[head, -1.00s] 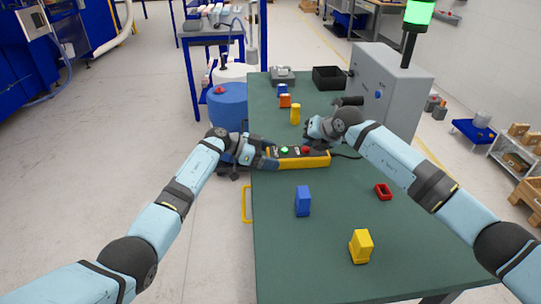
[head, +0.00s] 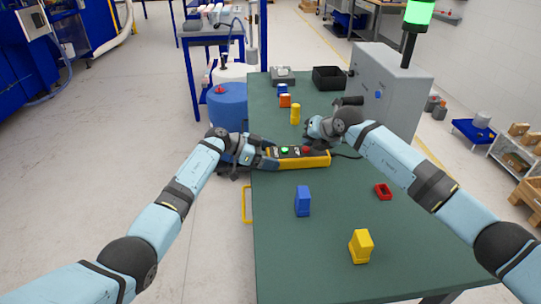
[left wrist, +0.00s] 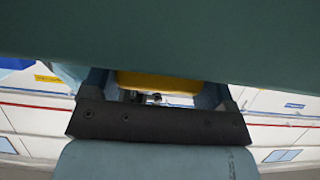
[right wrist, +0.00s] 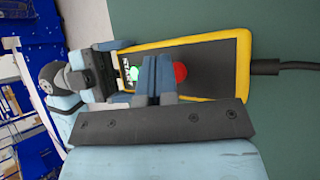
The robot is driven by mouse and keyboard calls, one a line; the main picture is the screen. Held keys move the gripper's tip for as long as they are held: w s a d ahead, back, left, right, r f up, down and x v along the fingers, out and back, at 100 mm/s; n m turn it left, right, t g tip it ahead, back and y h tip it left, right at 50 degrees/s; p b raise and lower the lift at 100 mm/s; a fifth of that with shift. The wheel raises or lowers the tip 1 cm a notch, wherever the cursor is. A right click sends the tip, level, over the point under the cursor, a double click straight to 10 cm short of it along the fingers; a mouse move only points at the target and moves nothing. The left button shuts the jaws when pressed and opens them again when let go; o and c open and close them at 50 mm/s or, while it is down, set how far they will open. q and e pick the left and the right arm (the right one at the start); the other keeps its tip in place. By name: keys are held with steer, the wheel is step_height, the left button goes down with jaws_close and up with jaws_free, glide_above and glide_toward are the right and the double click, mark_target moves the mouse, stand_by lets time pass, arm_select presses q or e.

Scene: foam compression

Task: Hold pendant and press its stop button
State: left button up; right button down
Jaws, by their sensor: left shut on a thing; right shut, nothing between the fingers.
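The pendant (head: 318,160) is a yellow box with a dark face, lying on the green table. Its face carries a green button (head: 285,150) and a red button (head: 306,149). My left gripper (head: 272,157) is shut on the pendant's left end; in the left wrist view a yellow strip of the pendant (left wrist: 160,83) shows between the fingers. My right gripper (right wrist: 158,75) is shut and empty over the pendant's face. In the right wrist view its fingertips are beside the red button (right wrist: 180,72) and partly overlap it. I cannot tell whether they touch it.
A blue block (head: 303,201), a yellow block (head: 361,246) and a red open part (head: 383,191) stand on the near table. A yellow cylinder (head: 295,114) stands behind the pendant. A grey cabinet (head: 392,90) with a green lamp is at back right. A cable leaves the pendant's right end.

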steer(key=shift+f, duration=0.1)
stand_by(0.6)
steer(key=shift+f, duration=0.35)
steer(key=shift+r, duration=0.4)
stand_by(0.3)
steer(key=shift+r, duration=3.05)
